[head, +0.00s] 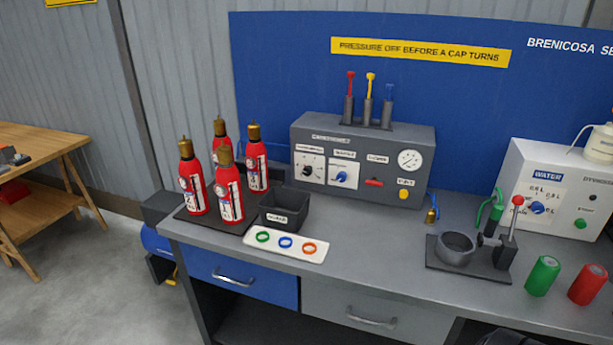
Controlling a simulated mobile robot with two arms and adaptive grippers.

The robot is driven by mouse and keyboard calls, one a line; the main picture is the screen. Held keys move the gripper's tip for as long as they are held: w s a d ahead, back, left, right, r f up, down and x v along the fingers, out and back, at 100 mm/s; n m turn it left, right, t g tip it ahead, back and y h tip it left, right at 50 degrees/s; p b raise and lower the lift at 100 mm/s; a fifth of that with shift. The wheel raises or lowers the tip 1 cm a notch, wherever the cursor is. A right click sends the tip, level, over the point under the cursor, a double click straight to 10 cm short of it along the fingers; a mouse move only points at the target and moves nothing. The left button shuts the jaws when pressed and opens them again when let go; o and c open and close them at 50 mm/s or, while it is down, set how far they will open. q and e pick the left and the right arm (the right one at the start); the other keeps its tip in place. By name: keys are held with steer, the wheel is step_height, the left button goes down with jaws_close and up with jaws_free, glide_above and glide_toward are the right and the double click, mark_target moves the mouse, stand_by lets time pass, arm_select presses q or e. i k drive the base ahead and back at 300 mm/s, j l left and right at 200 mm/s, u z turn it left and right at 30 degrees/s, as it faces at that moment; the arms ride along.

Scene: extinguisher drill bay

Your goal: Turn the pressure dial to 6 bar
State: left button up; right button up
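A grey control box (300,135) stands at the back of the workbench. On its front, at the left, a black dial (310,171) sits on a white scale plate. A blue knob (341,177) on a white plate is beside it. The labels above both are too small to read surely, so I cannot tell for certain which is the pressure dial or its setting. A round white gauge (410,160) is at the upper right of the box; its reading is too small to tell.
Several red extinguishers (229,188) stand left of the box. A black bin (285,211) and a white tray (285,257) with coloured rings sit in front. A grey cup stand (456,246) and a white WATER box (558,165) are right. The bench before the box's right half is clear.

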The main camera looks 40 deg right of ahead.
mark_target(308, 170)
steer(key=l+u, duration=0.3)
steer(key=l, duration=0.45)
steer(key=k+l+u, duration=0.15)
steer(key=l+u, duration=0.15)
steer(key=l, duration=0.4)
